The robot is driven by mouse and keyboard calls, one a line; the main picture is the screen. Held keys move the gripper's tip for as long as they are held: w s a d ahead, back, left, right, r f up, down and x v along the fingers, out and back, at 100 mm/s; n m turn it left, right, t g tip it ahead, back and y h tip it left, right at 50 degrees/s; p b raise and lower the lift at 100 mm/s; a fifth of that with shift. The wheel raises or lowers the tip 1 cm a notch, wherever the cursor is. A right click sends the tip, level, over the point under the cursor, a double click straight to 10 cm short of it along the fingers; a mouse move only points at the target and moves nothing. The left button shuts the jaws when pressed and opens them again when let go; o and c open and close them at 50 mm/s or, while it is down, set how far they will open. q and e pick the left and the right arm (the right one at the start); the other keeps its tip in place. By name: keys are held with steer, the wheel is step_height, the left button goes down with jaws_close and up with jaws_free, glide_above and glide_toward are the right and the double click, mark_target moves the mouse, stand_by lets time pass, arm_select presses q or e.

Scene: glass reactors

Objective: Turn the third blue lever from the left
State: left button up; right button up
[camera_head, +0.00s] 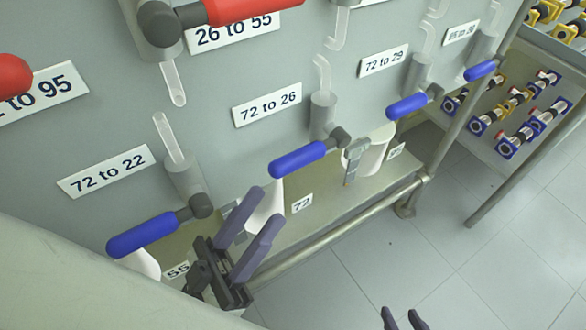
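Several blue levers run along the grey panel, each on a grey valve joint. From the left in view, the first (143,234) is by the label "72 to 22", the second (298,158) by "72 to 26", the third (408,105) by "72 to 29", and another (481,70) is further right. The third lever points down-left from its joint. My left gripper (265,207) is open and empty, below and left of the second lever and well short of the third. My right gripper (403,316) shows only its fingertips at the bottom edge, apart and empty.
Red levers (238,10) are on the panel above. White vessels (376,150) stand on a ledge under the blue levers. A metal rail (330,229) runs along the front and an upright post (455,110) stands at right. Open tiled floor (400,260) lies at right.

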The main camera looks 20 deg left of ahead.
mark_target(293, 162)
arm_select(q)
steer(key=x, duration=0.3)
steer(key=p+x, duration=0.1)
steer(key=x, duration=0.2)
steer(key=r+x, duration=0.1)
steer(key=x, duration=0.3)
steer(key=shift+s+a, duration=0.15)
steer(key=shift+s, duration=0.15)
jaws_close()
